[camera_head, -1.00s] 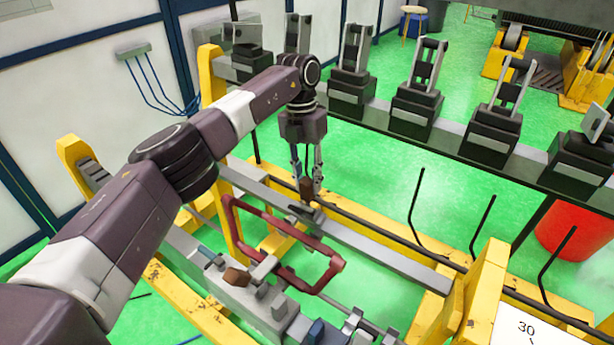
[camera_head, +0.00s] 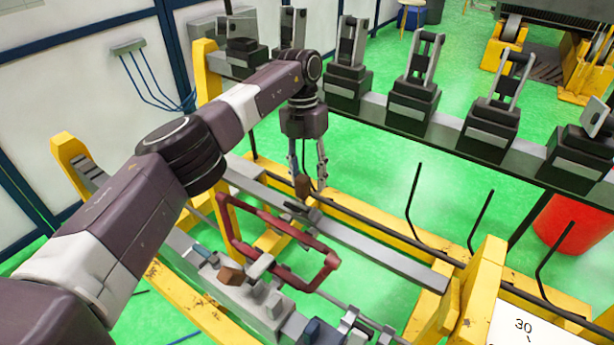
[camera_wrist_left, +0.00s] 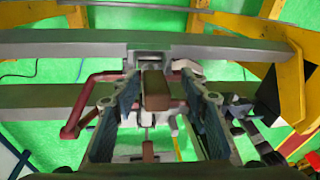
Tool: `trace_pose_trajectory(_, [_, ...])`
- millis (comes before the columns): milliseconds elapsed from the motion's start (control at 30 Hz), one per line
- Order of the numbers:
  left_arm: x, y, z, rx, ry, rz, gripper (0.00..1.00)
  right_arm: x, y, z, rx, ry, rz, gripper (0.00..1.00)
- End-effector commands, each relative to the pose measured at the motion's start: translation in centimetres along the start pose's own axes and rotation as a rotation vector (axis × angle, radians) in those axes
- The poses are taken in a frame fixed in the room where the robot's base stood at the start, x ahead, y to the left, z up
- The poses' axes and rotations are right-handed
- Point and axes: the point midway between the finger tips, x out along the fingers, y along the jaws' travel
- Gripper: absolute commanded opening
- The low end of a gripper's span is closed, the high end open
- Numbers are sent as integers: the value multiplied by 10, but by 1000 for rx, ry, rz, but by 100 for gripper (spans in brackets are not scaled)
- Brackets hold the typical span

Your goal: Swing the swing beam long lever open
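The long lever shows as a brown block-like grip (camera_head: 302,187) on a dark bar at the grey beam (camera_head: 375,245) of the yellow frame. In the left wrist view the brown grip (camera_wrist_left: 155,92) stands between the fingers, with visible gaps on both sides. My left gripper (camera_head: 308,178) points down over it, fingers spread, holding nothing. The lever's lower joint is partly hidden by the beam and bar. My right gripper is not in view.
A dark red bent tube frame (camera_head: 325,268) lies just in front of the gripper. A grey fixture bar with a second brown block (camera_head: 231,274) is nearer. Black clamp stands (camera_head: 412,105) line a rail behind. Green floor is open beyond the beam.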

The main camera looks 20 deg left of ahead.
Motion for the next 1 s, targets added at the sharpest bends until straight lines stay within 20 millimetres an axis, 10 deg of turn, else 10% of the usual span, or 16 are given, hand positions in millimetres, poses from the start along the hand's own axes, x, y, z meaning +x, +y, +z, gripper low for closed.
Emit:
trace_pose_trajectory(700, [-89, -15, -9, 0, 1, 3, 41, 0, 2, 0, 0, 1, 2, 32])
trace_pose_trajectory(1000, [-98, -16, -11, 1, 3, 2, 41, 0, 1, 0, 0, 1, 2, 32])
